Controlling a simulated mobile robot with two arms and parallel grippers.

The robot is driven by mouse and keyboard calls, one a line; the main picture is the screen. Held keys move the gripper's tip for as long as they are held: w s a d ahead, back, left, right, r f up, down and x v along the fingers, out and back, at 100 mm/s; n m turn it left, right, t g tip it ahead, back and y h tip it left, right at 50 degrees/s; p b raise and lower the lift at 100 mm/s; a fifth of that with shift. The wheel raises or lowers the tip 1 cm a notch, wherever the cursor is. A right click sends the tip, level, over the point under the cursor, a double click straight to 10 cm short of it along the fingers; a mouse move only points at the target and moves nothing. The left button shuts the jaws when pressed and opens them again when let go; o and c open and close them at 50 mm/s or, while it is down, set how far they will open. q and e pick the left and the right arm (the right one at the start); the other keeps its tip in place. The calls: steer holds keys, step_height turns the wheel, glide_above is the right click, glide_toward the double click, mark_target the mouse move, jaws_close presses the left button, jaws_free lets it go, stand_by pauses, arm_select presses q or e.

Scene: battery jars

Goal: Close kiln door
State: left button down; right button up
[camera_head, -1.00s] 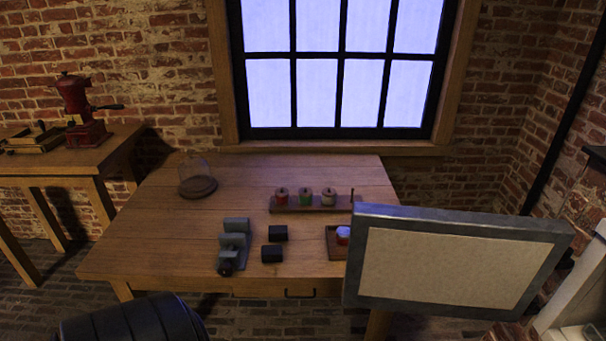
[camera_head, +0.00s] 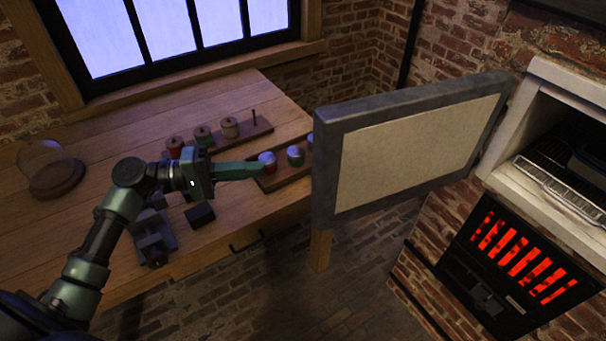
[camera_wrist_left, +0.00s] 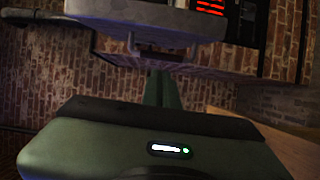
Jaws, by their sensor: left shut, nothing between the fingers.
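The kiln door (camera_head: 415,150) is a thick grey-framed panel with a pale inner face. It stands wide open, swung out to the left of the kiln (camera_head: 545,150), whose white-rimmed chamber shows a rack inside. My left gripper (camera_head: 262,169) is shut and empty, above the table and to the left of the door's free edge, apart from it in the picture. In the left wrist view, the green fingers (camera_wrist_left: 160,90) point toward the door's grey edge (camera_wrist_left: 150,22). My right gripper is not in view.
A wooden table (camera_head: 110,140) carries a rack with spools (camera_head: 228,127), a tray of jars (camera_head: 295,155), a glass dome (camera_head: 45,165) and dark blocks (camera_head: 200,215). A glowing red grate (camera_head: 515,255) sits below the kiln chamber. Brick floor lies open below the door.

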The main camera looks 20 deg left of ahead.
arm_select(q)
steer(key=w+d+r+p, duration=0.1)
steer(key=d+p, duration=0.4)
steer(key=d, duration=0.6)
steer(key=shift+w+r+p, duration=0.25)
steer(key=shift+w+p, duration=0.05)
steer(key=shift+w, duration=0.05)
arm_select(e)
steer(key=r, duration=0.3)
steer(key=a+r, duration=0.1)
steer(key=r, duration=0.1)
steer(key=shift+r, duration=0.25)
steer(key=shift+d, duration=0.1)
arm_select(q)
steer(key=shift+d, duration=0.1)
